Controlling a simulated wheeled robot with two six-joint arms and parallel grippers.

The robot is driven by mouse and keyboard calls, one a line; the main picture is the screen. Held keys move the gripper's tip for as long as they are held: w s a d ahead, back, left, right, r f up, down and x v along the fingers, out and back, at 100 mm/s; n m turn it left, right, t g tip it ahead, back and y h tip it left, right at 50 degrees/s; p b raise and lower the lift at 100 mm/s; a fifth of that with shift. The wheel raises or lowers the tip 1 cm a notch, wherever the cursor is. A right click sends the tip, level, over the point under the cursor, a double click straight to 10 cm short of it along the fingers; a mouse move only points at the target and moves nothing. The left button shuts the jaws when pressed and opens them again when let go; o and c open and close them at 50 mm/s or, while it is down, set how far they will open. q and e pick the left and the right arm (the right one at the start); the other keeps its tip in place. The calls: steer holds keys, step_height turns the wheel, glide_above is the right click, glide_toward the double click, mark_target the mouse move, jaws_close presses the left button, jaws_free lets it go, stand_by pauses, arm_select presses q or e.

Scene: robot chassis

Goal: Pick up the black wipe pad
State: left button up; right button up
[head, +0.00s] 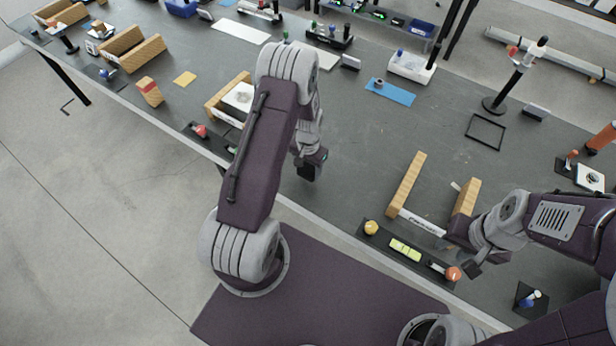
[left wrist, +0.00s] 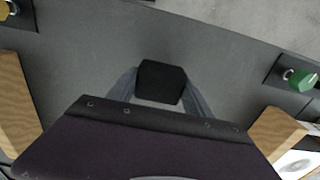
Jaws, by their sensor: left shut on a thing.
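The black wipe pad (left wrist: 162,82) is a small dark block with clipped corners. In the left wrist view it sits between the two grey fingers of my left gripper (left wrist: 160,95), which is shut on it. In the head view my left gripper (head: 311,166) is over the dark table, right of the left wooden holder, with a dark block at its tip. My right gripper (head: 468,254) is at the right, beside a wooden holder and near an orange ball-topped part. Its fingers are too small and partly hidden to tell their opening.
The dark table (head: 370,150) has clear room around my left gripper. A wooden holder (head: 406,185) stands to the right, with a black tray holding a yellow knob (head: 371,227) in front. A blue mat (head: 390,92) and a black square frame (head: 486,131) lie further back.

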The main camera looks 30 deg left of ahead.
arm_select(q)
steer(key=w+a+r+b, duration=0.2)
steer(key=w+a+r, duration=0.3)
steer(key=w, duration=0.4)
steer(key=shift+w+r, duration=0.4)
steer(key=shift+r, duration=0.3)
steer(key=o, duration=0.8)
steer(key=c, duration=0.7)
